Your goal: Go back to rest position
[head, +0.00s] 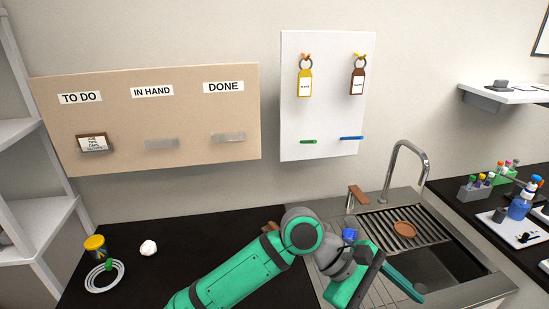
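My green and grey arm reaches in from the bottom of the head view. My gripper (382,288) is over the left, drainboard side of the sink (455,292). Its two green fingers are spread apart, with nothing visible between them. Part of the counter and drainboard is hidden behind my arm.
On the dark counter (180,235) at left are a yellow-lidded jar (95,246), a white coil (104,277) and a crumpled white ball (148,248). The tap (405,150) rises behind the sink. A brown disc (405,229) lies on the rack. Bottles and tube racks (475,190) stand at right.

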